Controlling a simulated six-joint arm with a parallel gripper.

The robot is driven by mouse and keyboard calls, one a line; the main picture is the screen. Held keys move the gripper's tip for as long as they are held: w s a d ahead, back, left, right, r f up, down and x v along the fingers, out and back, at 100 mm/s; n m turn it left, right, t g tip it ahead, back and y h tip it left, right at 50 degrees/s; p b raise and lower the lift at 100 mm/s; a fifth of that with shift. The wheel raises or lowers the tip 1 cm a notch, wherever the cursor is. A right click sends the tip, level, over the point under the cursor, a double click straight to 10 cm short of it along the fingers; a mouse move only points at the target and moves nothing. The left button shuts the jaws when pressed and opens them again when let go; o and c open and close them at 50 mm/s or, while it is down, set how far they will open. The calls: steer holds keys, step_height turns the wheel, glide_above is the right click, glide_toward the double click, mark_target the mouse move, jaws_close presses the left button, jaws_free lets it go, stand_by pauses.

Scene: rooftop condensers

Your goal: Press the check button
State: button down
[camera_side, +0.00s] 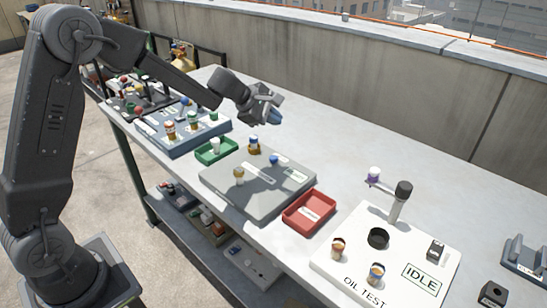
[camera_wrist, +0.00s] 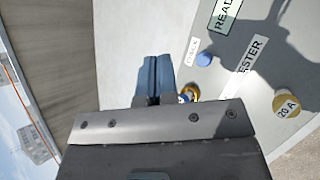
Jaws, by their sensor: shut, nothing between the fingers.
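The check button is a blue round button (camera_wrist: 204,58) beside a small white label (camera_wrist: 193,50) in the wrist view. It also shows in the side view (camera_side: 274,160) on the grey tester (camera_side: 250,202). The tester carries a display panel reading "READ", cut off by the frame edge (camera_wrist: 225,14), and a brass "20 A" post (camera_wrist: 287,105). My gripper (camera_side: 274,117) is shut and empty, above the tester's far side and apart from the button. Its blue fingers (camera_wrist: 157,72) show together in the wrist view, to the left of the button.
A brass-and-blue piece (camera_side: 253,145) stands at the tester's far edge, partly hidden by my gripper in the wrist view. A green tray (camera_side: 203,158) and a blue rack (camera_side: 190,148) stand left; a red tray (camera_side: 302,224) and a white oil test board (camera_side: 330,268) right.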

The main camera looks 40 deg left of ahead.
mark_target(273, 158)
steer(key=shift+w+a+f+n, duration=0.5)
steer(key=shift+f, duration=0.25)
steer(key=shift+f, duration=0.1)
steer(key=shift+f, duration=4.3)
steer(key=shift+f, duration=0.4)
steer(key=shift+f, duration=0.65)
steer(key=shift+r, duration=1.05)
